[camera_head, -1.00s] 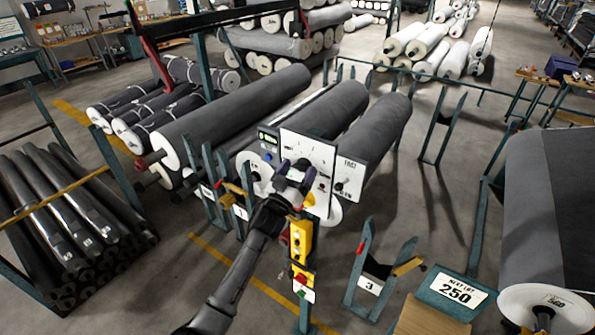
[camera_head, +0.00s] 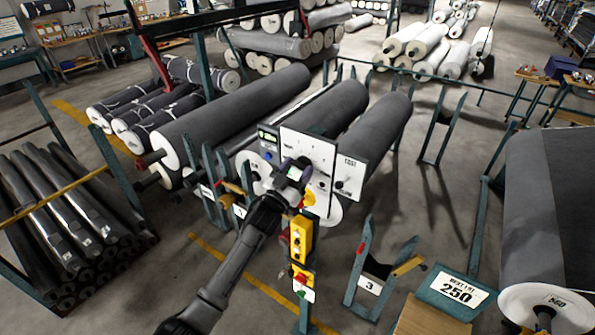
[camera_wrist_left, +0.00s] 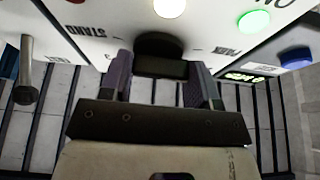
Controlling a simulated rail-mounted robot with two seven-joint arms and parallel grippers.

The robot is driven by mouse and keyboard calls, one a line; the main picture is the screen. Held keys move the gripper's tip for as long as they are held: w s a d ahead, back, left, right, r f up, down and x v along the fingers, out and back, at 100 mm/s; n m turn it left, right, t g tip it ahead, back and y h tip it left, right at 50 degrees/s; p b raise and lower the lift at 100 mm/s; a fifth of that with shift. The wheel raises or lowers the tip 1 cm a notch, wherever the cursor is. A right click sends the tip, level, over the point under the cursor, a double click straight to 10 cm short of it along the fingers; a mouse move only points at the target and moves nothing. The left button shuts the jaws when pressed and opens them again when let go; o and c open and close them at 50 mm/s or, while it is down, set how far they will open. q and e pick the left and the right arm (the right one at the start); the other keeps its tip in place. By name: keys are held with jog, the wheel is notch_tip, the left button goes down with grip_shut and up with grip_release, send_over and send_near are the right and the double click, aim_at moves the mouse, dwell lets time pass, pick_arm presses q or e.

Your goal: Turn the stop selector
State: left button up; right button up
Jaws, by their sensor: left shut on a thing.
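My left gripper (camera_head: 298,174) is at the white control panel (camera_head: 317,150) in the head view and covers part of its face. In the left wrist view, its two fingers (camera_wrist_left: 161,82) stand on either side of a black selector knob (camera_wrist_left: 159,56), shut on it. The white panel (camera_wrist_left: 110,45) there carries printed words that appear upside down, with marks around the knob. The knob itself is hidden behind my gripper in the head view. My right gripper is in neither view.
A panel with a small lever (camera_head: 346,180) adjoins on the right. A yellow control box (camera_head: 301,238) on a post stands below. The wrist view shows a green light (camera_wrist_left: 253,21), a blue button (camera_wrist_left: 296,58) and a metal lever (camera_wrist_left: 25,75). Grey rolls lie behind.

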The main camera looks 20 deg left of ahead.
pick_arm(q)
jog(key=m+g+h, duration=0.1)
jog(key=m+h, duration=0.1)
jog(key=m, duration=0.2)
jog(key=shift+a+m, duration=0.15)
jog(key=shift+m, duration=0.15)
jog(key=shift+m+g+h, duration=0.4)
jog(key=shift+m+h, duration=0.3)
jog(key=shift+m, duration=1.1)
jog(key=o, duration=0.9)
jog(key=shift+r, duration=0.1)
jog(key=b+v, duration=0.4)
jog(key=v, duration=0.9)
jog(key=shift+s+a, duration=0.15)
jog(key=shift+s, duration=0.2)
